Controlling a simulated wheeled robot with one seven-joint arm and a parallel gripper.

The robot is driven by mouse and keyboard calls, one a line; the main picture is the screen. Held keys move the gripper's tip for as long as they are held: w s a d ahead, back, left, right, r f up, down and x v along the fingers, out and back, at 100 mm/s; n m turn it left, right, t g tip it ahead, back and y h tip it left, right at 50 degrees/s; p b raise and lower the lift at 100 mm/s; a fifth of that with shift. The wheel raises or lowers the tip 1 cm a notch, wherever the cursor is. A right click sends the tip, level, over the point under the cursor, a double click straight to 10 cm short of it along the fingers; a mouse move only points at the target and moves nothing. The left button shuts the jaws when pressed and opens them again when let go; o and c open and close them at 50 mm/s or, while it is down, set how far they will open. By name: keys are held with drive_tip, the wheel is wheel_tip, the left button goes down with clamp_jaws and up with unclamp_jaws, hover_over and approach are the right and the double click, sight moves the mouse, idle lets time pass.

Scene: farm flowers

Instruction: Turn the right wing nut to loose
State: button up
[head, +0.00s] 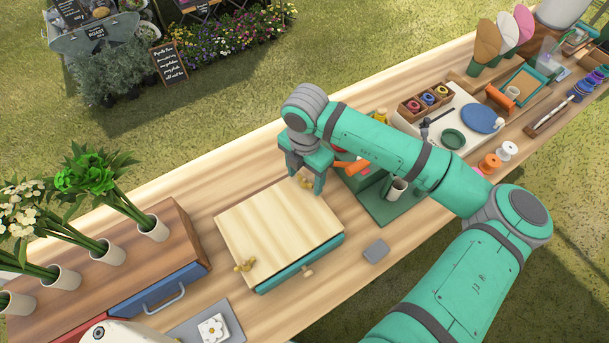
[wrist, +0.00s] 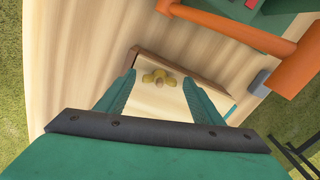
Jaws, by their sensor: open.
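The press has a pale wooden top board (head: 275,230) over a teal body. The right wing nut (head: 305,184), small and brass-coloured, is near the board's far right corner. It also shows in the wrist view (wrist: 158,78), its lobes spread left and right across the picture. The other wing nut (head: 244,265) is at the board's near left corner. My gripper (head: 305,176) is open and points down at the right wing nut. In the wrist view the nut appears between the two fingers, with no visible contact. I cannot tell the exact height gap.
A green stand with an orange handle (wrist: 225,25) is close beside the gripper. A wooden box with a blue drawer (head: 172,288) and flower vases stands left. A grey block (head: 376,251) lies right of the press.

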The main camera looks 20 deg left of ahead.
drive_tip(key=shift+c, duration=0.6)
drive_tip(key=c, duration=0.9)
